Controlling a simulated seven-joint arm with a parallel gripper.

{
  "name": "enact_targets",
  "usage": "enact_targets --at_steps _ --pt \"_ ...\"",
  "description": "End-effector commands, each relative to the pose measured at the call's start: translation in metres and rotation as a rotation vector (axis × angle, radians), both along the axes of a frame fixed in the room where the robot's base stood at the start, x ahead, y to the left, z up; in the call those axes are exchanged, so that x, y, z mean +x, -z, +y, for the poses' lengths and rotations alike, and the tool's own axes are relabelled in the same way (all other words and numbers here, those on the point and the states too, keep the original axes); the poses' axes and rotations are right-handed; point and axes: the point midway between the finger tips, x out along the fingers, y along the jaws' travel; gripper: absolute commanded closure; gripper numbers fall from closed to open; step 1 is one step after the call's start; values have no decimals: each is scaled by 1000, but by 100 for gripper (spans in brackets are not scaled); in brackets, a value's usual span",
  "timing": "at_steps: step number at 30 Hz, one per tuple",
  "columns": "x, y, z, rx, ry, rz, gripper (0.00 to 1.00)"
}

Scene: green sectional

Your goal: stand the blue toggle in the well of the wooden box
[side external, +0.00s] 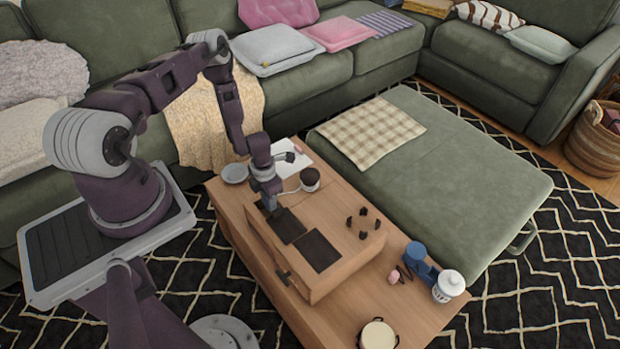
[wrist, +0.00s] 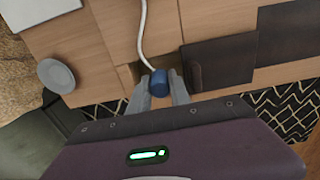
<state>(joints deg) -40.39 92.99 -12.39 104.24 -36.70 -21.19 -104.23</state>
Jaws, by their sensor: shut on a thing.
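The blue toggle (wrist: 160,83) is a short dark-blue cylinder, seen between my fingertips in the wrist view. My gripper (wrist: 160,92) is shut on it. The box is low, with two dark panels (side external: 320,250) and several small black pegs (side external: 363,221) on top. A small notch-like recess (wrist: 128,75) shows left of the toggle in the wrist view; I cannot tell if it is the well.
The box stands on a wooden coffee table (side external: 238,216). A grey plate (side external: 235,173) and a dark cup (side external: 310,177) are behind. A blue object (side external: 415,254), a white canister (side external: 449,285) and a cream pot (side external: 378,334) stand at the right.

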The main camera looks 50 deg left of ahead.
Motion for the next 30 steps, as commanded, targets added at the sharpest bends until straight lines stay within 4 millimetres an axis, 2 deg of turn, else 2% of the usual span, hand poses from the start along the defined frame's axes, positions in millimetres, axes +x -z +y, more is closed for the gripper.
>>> enact_targets --at_steps 30 --pt "0 15 0 0 -1 0 100"
